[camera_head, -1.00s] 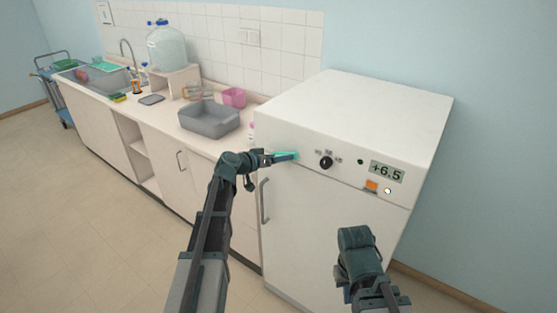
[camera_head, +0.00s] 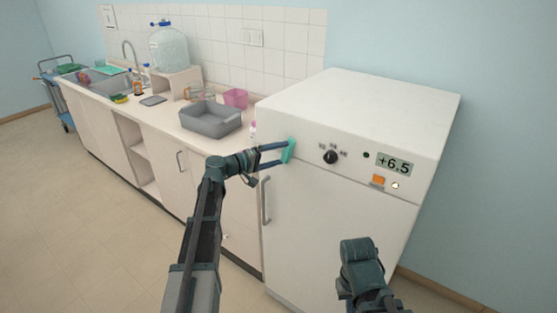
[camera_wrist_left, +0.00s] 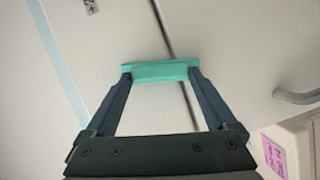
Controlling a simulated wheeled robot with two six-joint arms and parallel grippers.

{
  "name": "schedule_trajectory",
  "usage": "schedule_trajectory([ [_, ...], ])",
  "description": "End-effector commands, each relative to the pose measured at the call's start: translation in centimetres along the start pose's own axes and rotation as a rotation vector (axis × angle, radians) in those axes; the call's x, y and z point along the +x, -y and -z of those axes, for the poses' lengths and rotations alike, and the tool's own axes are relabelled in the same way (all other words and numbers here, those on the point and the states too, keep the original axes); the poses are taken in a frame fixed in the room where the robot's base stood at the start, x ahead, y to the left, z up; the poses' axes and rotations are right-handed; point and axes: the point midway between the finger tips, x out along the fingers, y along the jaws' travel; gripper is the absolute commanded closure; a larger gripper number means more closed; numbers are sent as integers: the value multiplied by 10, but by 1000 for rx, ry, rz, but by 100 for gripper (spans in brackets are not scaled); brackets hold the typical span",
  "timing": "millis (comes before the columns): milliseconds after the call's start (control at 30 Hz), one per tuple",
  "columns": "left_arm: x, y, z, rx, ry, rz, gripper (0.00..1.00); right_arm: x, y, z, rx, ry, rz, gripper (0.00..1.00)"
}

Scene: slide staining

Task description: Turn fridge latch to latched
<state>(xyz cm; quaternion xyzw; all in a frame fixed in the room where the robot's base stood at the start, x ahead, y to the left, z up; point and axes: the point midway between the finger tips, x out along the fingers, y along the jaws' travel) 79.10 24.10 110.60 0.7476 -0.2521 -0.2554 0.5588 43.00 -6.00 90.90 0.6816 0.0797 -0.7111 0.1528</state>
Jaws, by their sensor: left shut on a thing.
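The white fridge (camera_head: 350,105) stands at the right with its door (camera_head: 330,225) looking shut. Its teal latch (camera_head: 288,151) is at the upper left of the front, near the seam above the door. It stands nearly upright in the head view. My left gripper (camera_head: 286,151) is shut on the latch, with its fingers reaching in from the left. In the left wrist view the teal latch (camera_wrist_left: 160,71) spans between the two fingertips and lies across the dark seam. My right arm shows at the lower right; its fingers are not in view.
The fridge front has a black knob (camera_head: 331,157), a display (camera_head: 394,163) and an orange switch (camera_head: 378,180). A door handle (camera_head: 266,200) is below the latch. A grey basin (camera_head: 211,118) sits on the counter to the left. The floor in front is clear.

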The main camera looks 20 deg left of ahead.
Motion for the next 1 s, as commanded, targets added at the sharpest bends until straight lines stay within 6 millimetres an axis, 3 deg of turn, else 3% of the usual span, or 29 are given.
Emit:
schedule_trajectory([
  [100, 0, 6, -2, -75, 4, -28, 66, 12, 1, 1, 0, 0, 0, 100],
  [400, 0, 6, -2, -209, 4, -83, 66, 24, 2, 1, 0, 0, 0, 100],
  [1000, 0, 4, -2, -262, 3, -104, 66, 27, 3, 2, 0, 0, 0, 100],
])
